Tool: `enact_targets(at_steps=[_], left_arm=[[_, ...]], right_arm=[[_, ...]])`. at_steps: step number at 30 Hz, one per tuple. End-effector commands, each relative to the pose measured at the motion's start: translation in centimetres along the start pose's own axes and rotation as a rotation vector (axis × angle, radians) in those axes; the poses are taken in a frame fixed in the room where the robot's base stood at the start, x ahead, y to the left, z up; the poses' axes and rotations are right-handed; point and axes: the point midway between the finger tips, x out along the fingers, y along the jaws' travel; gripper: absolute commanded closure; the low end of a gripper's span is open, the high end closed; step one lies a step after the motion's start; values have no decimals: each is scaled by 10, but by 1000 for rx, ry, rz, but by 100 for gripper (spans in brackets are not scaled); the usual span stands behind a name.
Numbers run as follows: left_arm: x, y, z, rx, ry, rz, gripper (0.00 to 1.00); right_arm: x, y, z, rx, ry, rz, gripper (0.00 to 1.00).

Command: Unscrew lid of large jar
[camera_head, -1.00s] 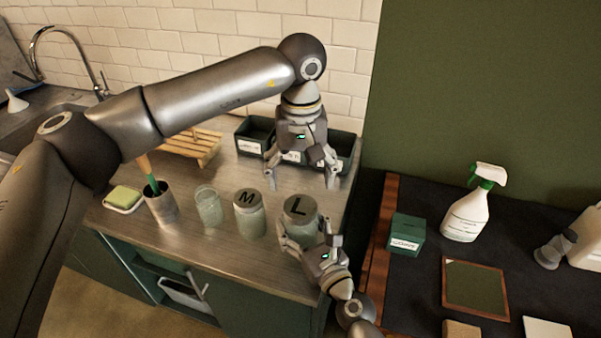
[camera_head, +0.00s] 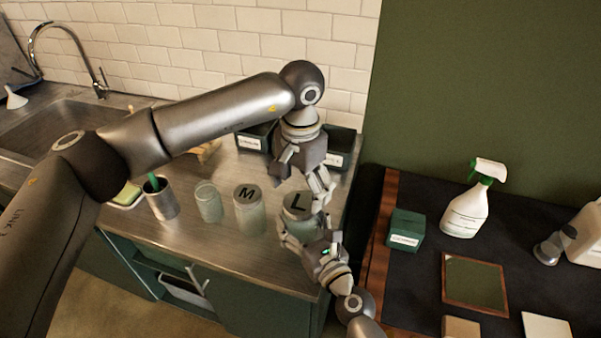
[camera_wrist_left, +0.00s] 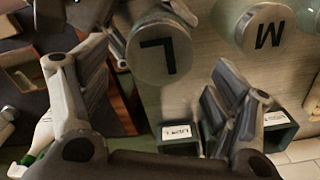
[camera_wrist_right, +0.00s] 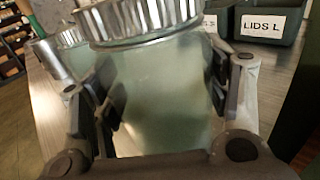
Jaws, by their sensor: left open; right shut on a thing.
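The large jar (camera_head: 290,230) stands near the counter's front right corner, with its round metal lid marked L (camera_head: 298,203) on top. The lid shows in the left wrist view (camera_wrist_left: 163,55), and its ridged rim in the right wrist view (camera_wrist_right: 140,18). My right gripper (camera_wrist_right: 162,92) is shut on the pale green glass body, below the lid. My left gripper (camera_head: 302,182) is open and points down just behind the lid. In the left wrist view its fingers (camera_wrist_left: 142,68) are spread wide, with the lid ahead between them and nothing held.
The jar marked M (camera_head: 248,210) and a lidless glass jar (camera_head: 208,203) stand left of the large jar. A metal cup (camera_head: 161,199) stands farther left. Dark labelled bins (camera_head: 340,148) are behind; one reads LIDS L (camera_wrist_right: 262,25). A dark table with a spray bottle (camera_head: 466,208) is right.

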Motion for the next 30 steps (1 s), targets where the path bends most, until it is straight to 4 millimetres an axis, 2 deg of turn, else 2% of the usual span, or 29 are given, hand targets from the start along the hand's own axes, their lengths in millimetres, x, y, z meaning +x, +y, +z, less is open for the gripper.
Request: enact_targets(at_steps=[3,7,18,27,29,30], left_arm=[[17,0,0,0,-2,2,18],[29,0,0,-1,-1,1,18],[34,0,0,-2,0,0,19],[34,0,0,-2,0,0,58],[34,0,0,-2,0,0,65],[34,0,0,-2,0,0,65]], right_arm=[[0,1,-2,2,3,2,97],[0,1,-2,2,3,2,97],[0,1,-2,2,3,2,97],[0,1,-2,2,3,2,97],[0,1,-2,2,3,2,97],[0,1,-2,2,4,2,97]])
